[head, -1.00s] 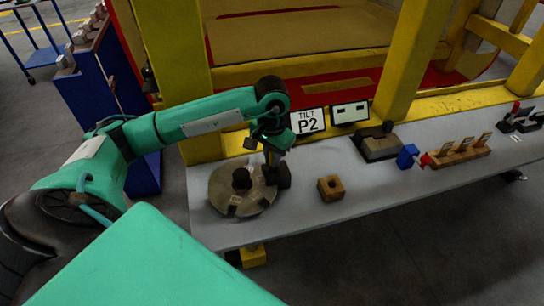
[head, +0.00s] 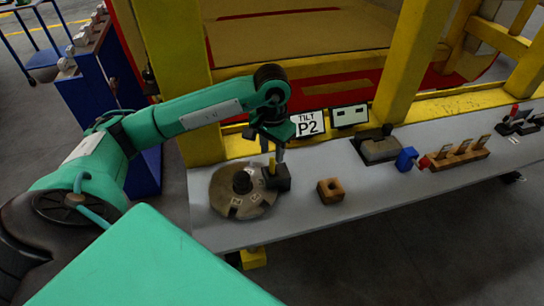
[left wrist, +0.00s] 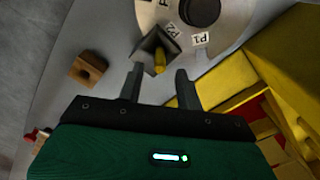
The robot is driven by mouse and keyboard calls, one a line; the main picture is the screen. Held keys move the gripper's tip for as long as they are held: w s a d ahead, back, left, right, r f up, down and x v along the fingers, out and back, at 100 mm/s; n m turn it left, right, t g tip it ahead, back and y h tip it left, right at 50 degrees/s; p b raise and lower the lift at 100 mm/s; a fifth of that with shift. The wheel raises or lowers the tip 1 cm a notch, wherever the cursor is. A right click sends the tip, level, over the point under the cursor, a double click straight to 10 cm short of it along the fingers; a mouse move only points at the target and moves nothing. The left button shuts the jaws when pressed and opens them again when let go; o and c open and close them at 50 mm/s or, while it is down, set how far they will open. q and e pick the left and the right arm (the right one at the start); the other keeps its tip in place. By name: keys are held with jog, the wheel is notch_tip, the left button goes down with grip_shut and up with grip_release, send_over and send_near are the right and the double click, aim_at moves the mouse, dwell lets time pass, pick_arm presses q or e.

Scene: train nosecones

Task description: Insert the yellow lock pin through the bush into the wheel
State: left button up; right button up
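The yellow lock pin (head: 271,167) stands upright in the dark bush block (head: 280,180) at the right edge of the round wheel (head: 236,204). The pin's lower part is hidden, so its depth and whether it enters the wheel cannot be told. My left gripper (head: 273,154) is just above the pin. In the left wrist view, my left gripper (left wrist: 160,71) is open and empty, and the pin (left wrist: 160,59) shows in the bush (left wrist: 150,44) beyond the fingertips. The wheel (left wrist: 226,15) carries P1 and P2 labels there. My right gripper is not in view.
A brown block with a hole (head: 331,190) sits on the grey table (head: 300,220) to the right. A "TILT P2" sign (head: 308,123) stands behind. A dark box (head: 380,149), a blue part (head: 406,158) and a wooden rack (head: 458,156) lie further right. Yellow posts (head: 405,60) rise behind the table.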

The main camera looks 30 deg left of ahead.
pick_arm(q)
notch_tip(320, 180, up, 9)
jog(key=b, duration=0.2)
dwell(0.3)
dwell(0.5)
